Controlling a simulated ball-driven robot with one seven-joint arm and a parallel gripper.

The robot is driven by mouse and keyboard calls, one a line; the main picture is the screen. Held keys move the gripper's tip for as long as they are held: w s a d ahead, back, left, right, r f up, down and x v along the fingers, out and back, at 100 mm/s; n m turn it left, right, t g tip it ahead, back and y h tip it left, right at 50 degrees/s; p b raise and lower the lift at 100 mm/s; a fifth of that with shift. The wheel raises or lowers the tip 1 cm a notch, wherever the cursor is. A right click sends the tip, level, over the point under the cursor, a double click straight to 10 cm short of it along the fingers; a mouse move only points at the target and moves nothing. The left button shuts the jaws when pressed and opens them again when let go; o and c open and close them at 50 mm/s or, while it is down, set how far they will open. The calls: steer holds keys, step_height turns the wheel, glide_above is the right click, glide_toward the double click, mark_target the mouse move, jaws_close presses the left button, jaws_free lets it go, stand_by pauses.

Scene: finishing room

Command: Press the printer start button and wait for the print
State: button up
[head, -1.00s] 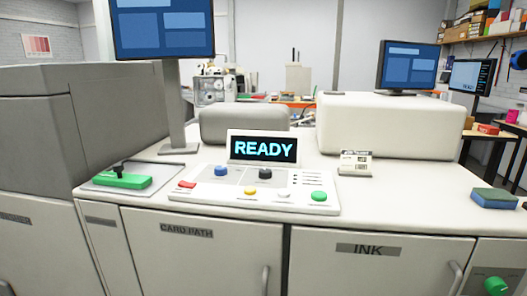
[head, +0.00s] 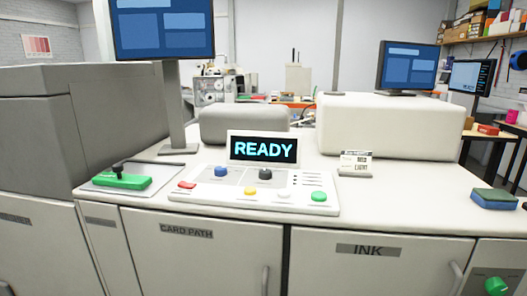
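The printer's control panel (head: 230,203) lies on the white worktop, tilted toward me. Its display (head: 263,149) reads READY in light blue on black. A green button (head: 319,196) is at the panel's right end; no legible label marks it as start. A yellow button (head: 251,190) is near the middle and a red one (head: 187,185) at the left. A blue knob (head: 221,171) and a black knob (head: 265,173) sit behind them. My gripper is not in view, and nothing covers the panel.
A small card stand (head: 355,164) and a blue-and-green block (head: 494,199) are to the right. A monitor (head: 163,28) on a post stands behind the panel. Doors marked CARD PATH and INK front the cabinet.

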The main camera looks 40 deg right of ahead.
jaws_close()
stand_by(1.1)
